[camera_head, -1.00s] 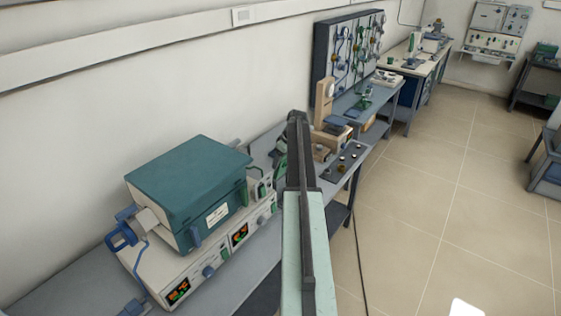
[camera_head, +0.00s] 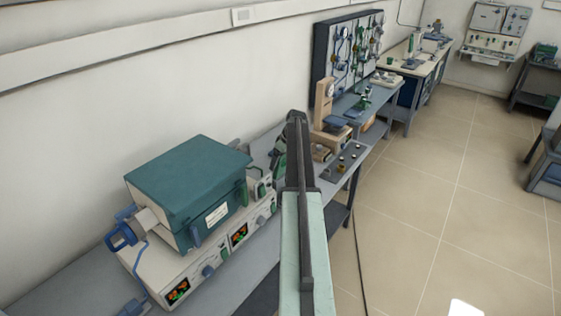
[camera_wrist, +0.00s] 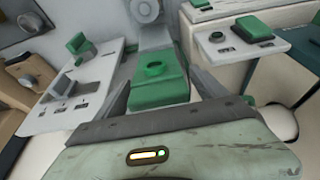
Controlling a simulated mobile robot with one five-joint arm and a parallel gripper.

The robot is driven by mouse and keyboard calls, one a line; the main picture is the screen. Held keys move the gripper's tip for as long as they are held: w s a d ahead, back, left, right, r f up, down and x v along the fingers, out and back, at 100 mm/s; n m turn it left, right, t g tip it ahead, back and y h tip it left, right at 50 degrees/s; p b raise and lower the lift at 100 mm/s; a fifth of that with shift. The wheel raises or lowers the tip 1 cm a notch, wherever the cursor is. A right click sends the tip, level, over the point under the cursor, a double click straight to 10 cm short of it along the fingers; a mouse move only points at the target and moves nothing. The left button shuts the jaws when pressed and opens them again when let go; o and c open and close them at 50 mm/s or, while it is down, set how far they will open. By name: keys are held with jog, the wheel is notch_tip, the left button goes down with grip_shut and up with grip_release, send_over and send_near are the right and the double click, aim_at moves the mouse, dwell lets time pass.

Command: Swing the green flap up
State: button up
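In the wrist view a green flap-like piece (camera_wrist: 158,76) with a round hole sits in the middle, at the end of a pale grey bracket. My gripper (camera_wrist: 160,88) is open, with one grey finger on each side of the green piece. I cannot tell whether either finger touches it. In the head view my arm hides the gripper and most of this spot. Some green parts (camera_head: 280,163) show just left of the arm on the bench.
A teal-topped furnace (camera_head: 188,178) stands on a white control unit (camera_head: 180,275) at the left. Panels with green switches flank the gripper, a left one (camera_wrist: 85,90) and a right one (camera_wrist: 245,38). A bench (camera_head: 352,160) with small fittings lies beyond; open floor is at right.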

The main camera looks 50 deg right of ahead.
jog(key=p+v, duration=0.7)
jog(key=shift+r, duration=0.35)
jog(key=shift+s, duration=0.15)
